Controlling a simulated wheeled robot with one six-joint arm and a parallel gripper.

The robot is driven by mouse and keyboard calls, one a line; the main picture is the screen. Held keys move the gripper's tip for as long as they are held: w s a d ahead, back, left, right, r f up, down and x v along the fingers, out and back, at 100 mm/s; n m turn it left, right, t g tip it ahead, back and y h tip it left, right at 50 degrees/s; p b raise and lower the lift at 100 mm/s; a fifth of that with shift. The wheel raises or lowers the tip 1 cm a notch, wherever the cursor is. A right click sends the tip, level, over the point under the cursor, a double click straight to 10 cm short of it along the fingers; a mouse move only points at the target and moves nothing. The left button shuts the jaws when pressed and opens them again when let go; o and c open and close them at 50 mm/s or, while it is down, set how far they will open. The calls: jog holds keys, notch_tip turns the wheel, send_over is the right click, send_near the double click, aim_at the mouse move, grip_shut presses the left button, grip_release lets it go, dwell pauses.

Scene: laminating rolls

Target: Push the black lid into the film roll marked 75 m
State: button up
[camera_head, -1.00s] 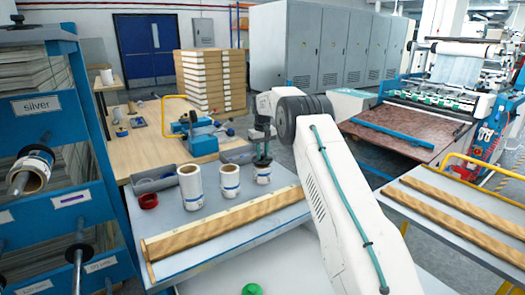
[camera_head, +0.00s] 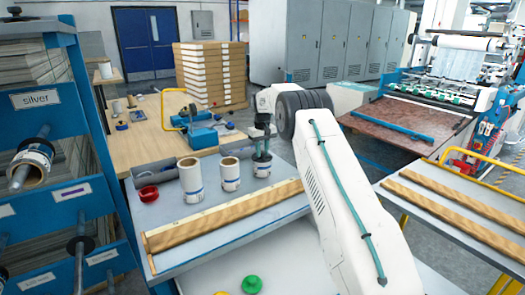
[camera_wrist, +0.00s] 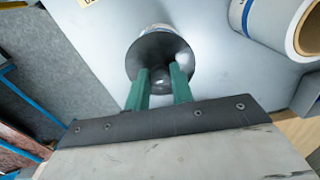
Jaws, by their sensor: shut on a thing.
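Three upright white film rolls stand in a row on the grey bench. The left one (camera_head: 190,174), the middle one (camera_head: 230,174) and the right one (camera_head: 261,168) have markings too small to read. My gripper (camera_wrist: 160,78) is shut on the knob of the black lid (camera_wrist: 162,48), one green finger on each side. In the head view my gripper (camera_head: 261,147) points down over the right roll, with the black lid (camera_head: 262,156) at its top end. In the wrist view the lid covers most of that roll (camera_wrist: 156,27). How far the lid sits inside is hidden.
A red ring-shaped piece (camera_head: 148,193) lies left of the rolls. A wooden strip (camera_head: 225,215) runs along the bench front. Green (camera_head: 252,285) and yellow (camera_head: 222,293) pieces lie nearer. Another roll (camera_wrist: 300,30) is close in the wrist view.

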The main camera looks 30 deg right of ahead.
jog(key=shift+f, duration=0.2)
jog(key=o, duration=1.1)
jog(key=shift+c, duration=0.2)
jog(key=shift+r, duration=0.1)
notch_tip(320, 180, up, 8)
jog(key=shift+f, duration=0.15)
